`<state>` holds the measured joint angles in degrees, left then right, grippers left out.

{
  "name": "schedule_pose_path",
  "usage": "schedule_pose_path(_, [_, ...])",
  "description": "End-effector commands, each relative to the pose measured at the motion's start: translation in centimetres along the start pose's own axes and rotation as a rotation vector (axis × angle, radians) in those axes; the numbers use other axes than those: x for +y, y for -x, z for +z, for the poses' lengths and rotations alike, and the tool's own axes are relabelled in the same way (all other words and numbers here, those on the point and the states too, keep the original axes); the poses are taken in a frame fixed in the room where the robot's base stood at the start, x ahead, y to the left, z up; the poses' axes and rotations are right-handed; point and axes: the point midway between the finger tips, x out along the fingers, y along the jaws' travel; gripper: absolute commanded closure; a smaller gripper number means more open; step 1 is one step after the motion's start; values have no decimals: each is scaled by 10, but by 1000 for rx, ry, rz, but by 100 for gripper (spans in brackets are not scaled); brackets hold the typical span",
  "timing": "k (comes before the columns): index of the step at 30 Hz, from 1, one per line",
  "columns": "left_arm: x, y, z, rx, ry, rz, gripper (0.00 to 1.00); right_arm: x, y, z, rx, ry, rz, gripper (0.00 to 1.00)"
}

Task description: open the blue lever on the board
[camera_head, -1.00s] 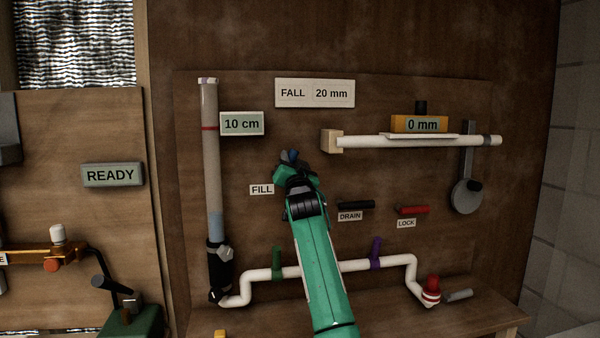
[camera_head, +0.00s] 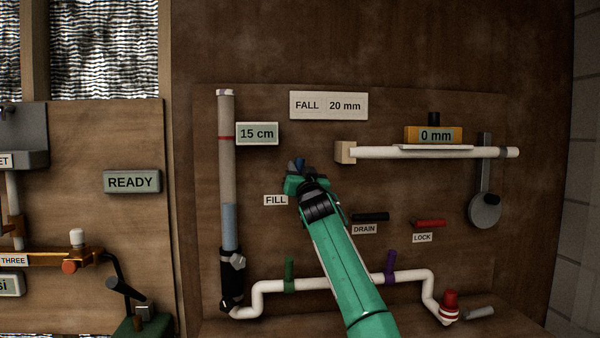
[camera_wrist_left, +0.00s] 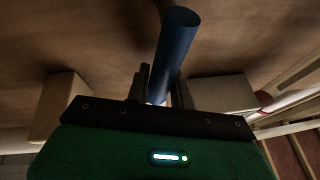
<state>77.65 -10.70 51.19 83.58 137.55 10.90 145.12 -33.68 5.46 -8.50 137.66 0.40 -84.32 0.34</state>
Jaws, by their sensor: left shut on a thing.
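The blue lever (camera_head: 297,164) is on the board (camera_head: 440,190), above the FILL label (camera_head: 275,200). Only its blue end shows in the head view, and its base is hidden behind my left gripper (camera_head: 301,178). In the left wrist view the blue lever (camera_wrist_left: 174,52) is a round blue rod reaching up from between the fingers. My left gripper (camera_wrist_left: 165,95) is shut on it. The clear tube (camera_head: 228,170) beside it holds bluish water in its lower part, and its display (camera_head: 257,134) reads 15 cm. My right gripper is not in view.
The black DRAIN lever (camera_head: 371,217) and the red LOCK lever (camera_head: 430,223) are to the right of my gripper. A white pipe (camera_head: 335,284) with green and purple handles runs below. A white rail (camera_head: 480,153) with a 0 mm gauge (camera_head: 434,136) is at upper right.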

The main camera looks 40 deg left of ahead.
Motion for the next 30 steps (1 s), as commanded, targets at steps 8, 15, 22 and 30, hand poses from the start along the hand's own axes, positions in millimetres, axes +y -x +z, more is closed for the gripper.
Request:
schedule_pose_path(8, [0,0,1,-2,4,0,71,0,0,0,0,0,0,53])
schedule_pose_path(15, [0,0,0,-1,3,0,55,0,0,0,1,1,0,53])
schedule_pose_path(22, [0,6,1,-1,2,1,55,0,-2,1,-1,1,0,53])
schedule_pose_path(30, [1,55,3,-2,2,2,55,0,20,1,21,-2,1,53])
